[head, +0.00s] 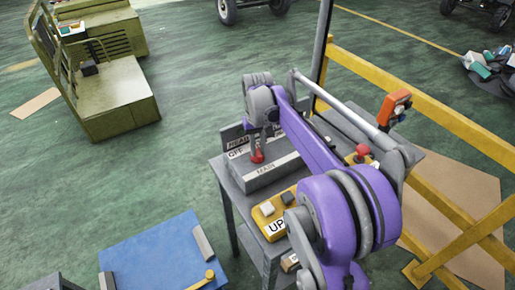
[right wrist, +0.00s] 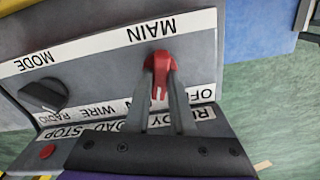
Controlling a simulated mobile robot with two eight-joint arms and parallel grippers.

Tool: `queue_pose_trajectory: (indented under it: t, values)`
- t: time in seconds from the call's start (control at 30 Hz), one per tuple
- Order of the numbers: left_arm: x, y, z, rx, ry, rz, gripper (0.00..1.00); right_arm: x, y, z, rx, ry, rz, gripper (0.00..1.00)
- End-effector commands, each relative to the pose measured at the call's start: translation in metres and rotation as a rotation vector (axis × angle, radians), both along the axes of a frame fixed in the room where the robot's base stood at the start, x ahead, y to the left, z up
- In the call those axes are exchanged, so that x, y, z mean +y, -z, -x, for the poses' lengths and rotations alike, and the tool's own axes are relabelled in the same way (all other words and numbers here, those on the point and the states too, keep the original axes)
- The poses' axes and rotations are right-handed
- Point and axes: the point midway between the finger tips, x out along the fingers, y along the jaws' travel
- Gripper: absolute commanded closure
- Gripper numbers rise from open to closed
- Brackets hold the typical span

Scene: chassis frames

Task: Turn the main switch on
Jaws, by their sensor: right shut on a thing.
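The main switch is a red handle (head: 257,156) on a grey box (head: 268,173) whose white strip reads MAIN. My right gripper (head: 262,143) comes down over the box and is shut on the red handle. In the right wrist view the red handle (right wrist: 161,72) sits between the two grey fingers (right wrist: 162,82). An OFF label (head: 237,154) is by the handle's left in the head view. My left gripper is not in view.
The box stands on a grey stand beside a yellow button box (head: 268,213). A dark MODE knob (right wrist: 43,95) and a red button (right wrist: 47,151) show in the right wrist view. A yellow railing (head: 440,110) runs behind at right. Green floor lies open at left.

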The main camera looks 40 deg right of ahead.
Motion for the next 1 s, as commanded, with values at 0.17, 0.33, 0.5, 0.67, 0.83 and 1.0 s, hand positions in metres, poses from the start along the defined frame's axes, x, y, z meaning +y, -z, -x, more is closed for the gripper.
queue_pose_trajectory:
  t: [0.17, 0.33, 0.5, 0.67, 0.83, 1.0]
  values:
    - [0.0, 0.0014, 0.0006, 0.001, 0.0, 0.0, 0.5, -0.0001, 0.0, 0.0002, 0.0, 0.16, 0.0, 1.0]
    - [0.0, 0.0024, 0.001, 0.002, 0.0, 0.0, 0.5, -0.0001, -0.0001, 0.0002, 0.0, 0.293, 0.0, 1.0]
    - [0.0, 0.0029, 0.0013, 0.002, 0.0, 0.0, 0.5, -0.0001, -0.0002, 0.0, 0.0, 0.396, 0.0, 1.0]
    - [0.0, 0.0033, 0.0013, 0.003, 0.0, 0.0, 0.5, -0.0001, -0.0003, 0.0, 0.0, 0.459, 0.0, 1.0]
    - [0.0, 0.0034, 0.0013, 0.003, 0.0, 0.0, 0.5, -0.0001, -0.0004, 0.0, 0.0, 0.495, 0.0, 1.0]
    - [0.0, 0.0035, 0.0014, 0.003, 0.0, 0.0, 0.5, -0.0001, -0.0004, -0.0001, 0.0, 0.507, 0.0, 1.0]
